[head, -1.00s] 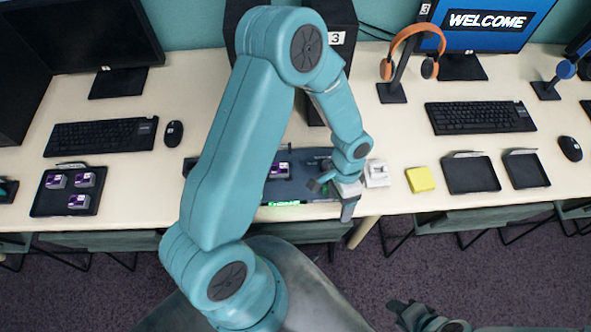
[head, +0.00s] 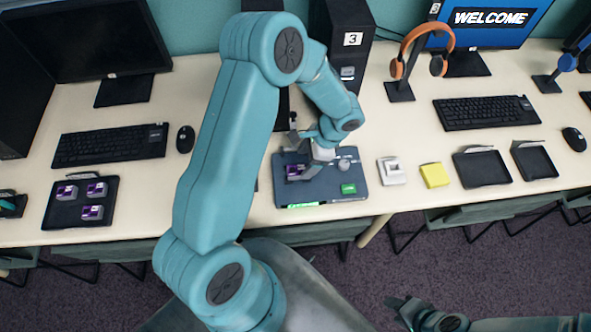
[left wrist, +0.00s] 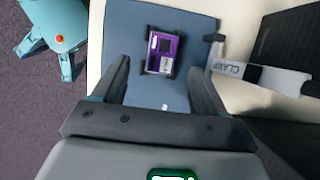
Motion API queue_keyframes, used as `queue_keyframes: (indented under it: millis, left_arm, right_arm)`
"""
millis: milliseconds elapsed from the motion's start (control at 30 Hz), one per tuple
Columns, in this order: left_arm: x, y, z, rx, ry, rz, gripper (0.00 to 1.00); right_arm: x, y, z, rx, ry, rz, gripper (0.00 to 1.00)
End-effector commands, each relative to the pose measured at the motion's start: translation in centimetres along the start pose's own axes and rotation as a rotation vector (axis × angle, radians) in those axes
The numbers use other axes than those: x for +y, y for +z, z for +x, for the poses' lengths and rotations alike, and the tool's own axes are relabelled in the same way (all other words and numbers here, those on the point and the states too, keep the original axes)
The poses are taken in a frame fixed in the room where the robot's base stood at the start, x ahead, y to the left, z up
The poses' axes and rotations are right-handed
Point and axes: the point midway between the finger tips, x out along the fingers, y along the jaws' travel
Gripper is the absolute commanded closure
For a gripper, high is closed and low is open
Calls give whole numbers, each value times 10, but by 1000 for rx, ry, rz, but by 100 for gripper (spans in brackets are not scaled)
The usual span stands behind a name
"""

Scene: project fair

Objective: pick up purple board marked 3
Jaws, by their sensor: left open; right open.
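A purple board (head: 298,173) lies on a blue-grey pad (head: 325,190). In the left wrist view the purple board (left wrist: 163,52) lies flat on the pad (left wrist: 185,22), held by dark pieces at its corners. Its number is too small to read. My left gripper (head: 306,142) is over the back of the pad, beside the board. In the left wrist view its open fingers (left wrist: 160,75) stand on either side, with the board seen between and just beyond their tips; nothing is between them. My right gripper (head: 408,308) is at the lower right, open, away from the table.
A lever marked CLAMP (left wrist: 262,76) is beside the pad. A green block (head: 348,188) is on the pad. A black tray (head: 62,215) at left holds 3 purple boards. A black tower marked 3 (head: 340,70) stands behind. A white item (head: 391,171) and a yellow block (head: 435,175) lie right.

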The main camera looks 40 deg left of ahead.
Motion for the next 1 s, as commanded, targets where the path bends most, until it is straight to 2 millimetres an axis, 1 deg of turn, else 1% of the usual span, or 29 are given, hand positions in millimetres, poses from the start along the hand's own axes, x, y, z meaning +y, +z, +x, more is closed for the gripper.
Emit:
queue_keyframes:
  millis: [133,233,300,400,633,667,700,767,800,833,867,1000]
  left_arm:
    - [-1,2,14,-3,4,-1,28]
    - [-2,2,31,-3,5,0,28]
    - [-3,2,43,-3,4,1,28]
    - [-3,2,53,0,2,1,28]
    - [-3,3,56,1,1,0,28]
    - [-3,3,56,1,1,0,31]
    - [-3,3,56,1,1,0,44]
    - [-3,3,56,1,1,0,63]
    - [-3,3,56,1,1,0,76]
    - [-3,3,56,1,1,0,86]
    - [-3,3,56,1,1,0,88]
    - [-3,3,56,1,1,0,88]
  right_arm:
    - [-2,0,-7,0,0,0,57]
    - [-5,0,-14,0,0,0,57]
    - [-5,0,-14,0,0,0,57]
    - [-5,0,-15,0,0,0,57]
    - [-5,0,-14,0,0,0,57]
    - [-5,0,-14,0,0,0,57]
    - [-5,0,-14,0,0,0,57]
    - [-5,0,-14,0,0,0,57]
    - [-5,0,-14,0,0,0,57]
    - [-5,0,-14,0,0,0,57]
    - [-5,0,-14,0,0,0,57]
    - [-5,0,-14,0,0,0,57]
